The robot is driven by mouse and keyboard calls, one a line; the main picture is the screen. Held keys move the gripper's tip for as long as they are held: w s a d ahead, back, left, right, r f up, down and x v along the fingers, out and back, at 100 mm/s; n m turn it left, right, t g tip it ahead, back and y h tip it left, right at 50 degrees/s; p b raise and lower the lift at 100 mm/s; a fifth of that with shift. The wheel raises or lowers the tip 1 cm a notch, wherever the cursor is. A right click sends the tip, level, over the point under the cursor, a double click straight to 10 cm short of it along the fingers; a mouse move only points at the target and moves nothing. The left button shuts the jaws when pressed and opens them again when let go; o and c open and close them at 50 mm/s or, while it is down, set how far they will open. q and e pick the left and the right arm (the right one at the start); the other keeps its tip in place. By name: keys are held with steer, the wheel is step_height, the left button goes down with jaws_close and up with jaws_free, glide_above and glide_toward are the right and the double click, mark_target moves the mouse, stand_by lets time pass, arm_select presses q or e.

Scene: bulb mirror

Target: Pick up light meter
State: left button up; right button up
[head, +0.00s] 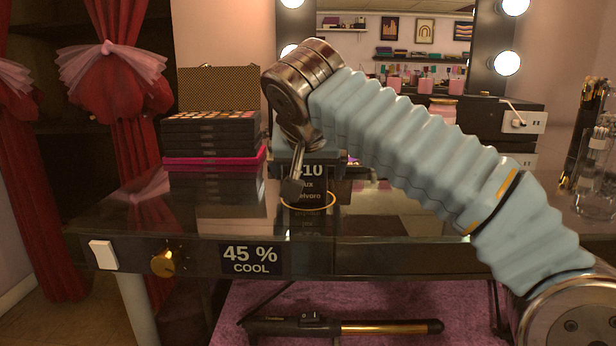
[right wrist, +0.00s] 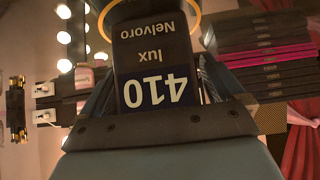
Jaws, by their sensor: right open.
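The light meter (head: 313,186) is a dark device on the glossy table, its display reading 410 lux with the name Nelvoro. A thin gold ring (head: 309,201) shows at its lower end. In the right wrist view the meter (right wrist: 157,62) appears upside down, close in front of my right gripper. My right gripper (head: 304,175) reaches down at the meter from above and is open. Parts of the jaws show on both sides of the meter in the wrist view; whether they touch it I cannot tell. My arm hides part of the area behind. My left gripper is not in view.
A stack of dark palettes with a pink one (head: 212,161) stands left of the meter. A lit mirror (head: 420,50) is behind. Dark drawers (head: 500,118) stand at the right. A curling iron (head: 340,327) lies below the table edge. The table's front left is clear.

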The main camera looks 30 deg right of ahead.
steer(key=c, duration=1.1)
steer(key=shift+r, duration=0.15)
steer(key=shift+c, duration=0.2)
